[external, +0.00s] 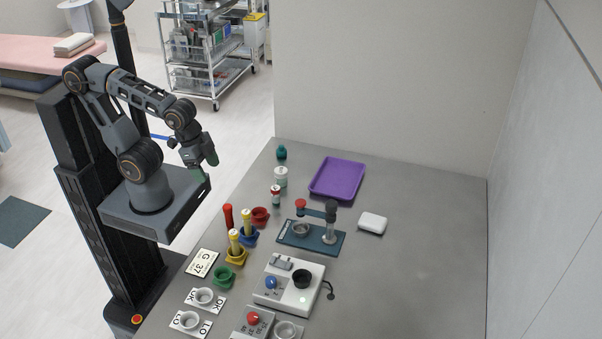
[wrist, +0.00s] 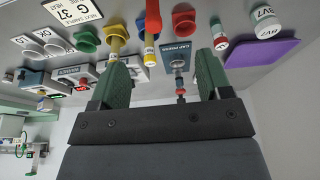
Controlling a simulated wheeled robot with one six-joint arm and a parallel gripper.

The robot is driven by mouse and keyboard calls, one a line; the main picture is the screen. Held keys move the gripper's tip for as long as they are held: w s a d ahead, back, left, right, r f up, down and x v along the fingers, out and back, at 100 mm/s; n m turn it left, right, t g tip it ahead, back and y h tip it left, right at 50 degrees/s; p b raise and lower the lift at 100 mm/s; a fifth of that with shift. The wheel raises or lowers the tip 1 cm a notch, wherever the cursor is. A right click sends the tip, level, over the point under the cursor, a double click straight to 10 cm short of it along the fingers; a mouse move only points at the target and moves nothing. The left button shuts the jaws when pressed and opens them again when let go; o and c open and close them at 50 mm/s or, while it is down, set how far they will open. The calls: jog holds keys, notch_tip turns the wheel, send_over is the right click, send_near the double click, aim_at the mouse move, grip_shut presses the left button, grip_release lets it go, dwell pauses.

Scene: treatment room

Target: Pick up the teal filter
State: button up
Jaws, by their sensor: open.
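The small teal filter (external: 281,152) stands at the far left corner of the grey table in the external view, behind a white-capped bottle. I cannot make it out in the wrist view. My gripper (external: 199,174) hangs in the air left of the table, to the left of the filter and apart from it. In the wrist view my gripper (wrist: 161,60) has its two green fingers wide apart, with nothing held between them.
White-capped (external: 280,177) and red-capped (external: 276,195) bottles stand near the filter. A purple tray (external: 318,188) lies to its right. Coloured cups with tubes, a blue-based press (external: 338,248) and a white device (external: 263,296) fill the nearer left side. The table's right side is clear.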

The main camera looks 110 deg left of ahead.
jog(key=w+a+f+n+g+h+b, duration=0.15)
jog(key=w+a+f+n+b, duration=0.3)
jog(key=a+n, duration=0.45)
jog(key=n+t+h+b, duration=0.4)
jog(key=n+t+b, duration=0.55)
jog(key=n, duration=1.35)
send_near(285, 151)
jog(key=shift+t+y, duration=0.25)
jog(key=shift+t, duration=0.15)
jog(key=x, duration=0.6)
jog(key=b+x, duration=0.1)
jog(key=x, duration=0.3)
jog(key=shift+s+d, duration=0.2)
jog(key=shift+d, duration=0.1)
jog(key=shift+c, duration=0.3)
jog(key=c, duration=0.9)
jog(key=shift+r, duration=0.15)
jog(key=shift+c, duration=0.2)
